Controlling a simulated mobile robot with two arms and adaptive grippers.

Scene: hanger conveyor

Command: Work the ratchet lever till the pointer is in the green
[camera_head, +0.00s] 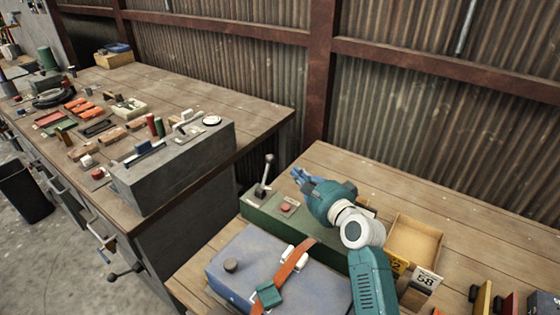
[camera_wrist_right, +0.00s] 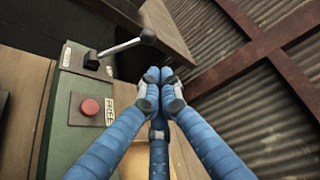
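A lever (camera_head: 265,178) with a dark knob stands near the far end of a long green box (camera_head: 259,215) on the right bench. In the right wrist view the metal lever (camera_wrist_right: 121,47) slants up to its black knob. A red button (camera_wrist_right: 90,107) and a label reading FREE lie beside it on the green top. My right gripper (camera_head: 300,176) is just right of the lever, apart from it. In the right wrist view its blue fingers (camera_wrist_right: 158,76) meet at the tips, with nothing seen between them. No pointer or green zone can be made out. My left gripper is out of view.
A blue case (camera_head: 235,285) with an orange strap stands in front of the green box. An open cardboard box (camera_head: 414,240) and number cards lie to the right. A grey box (camera_head: 165,175) with a round white dial (camera_head: 211,120) stands on the left bench among many small parts.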

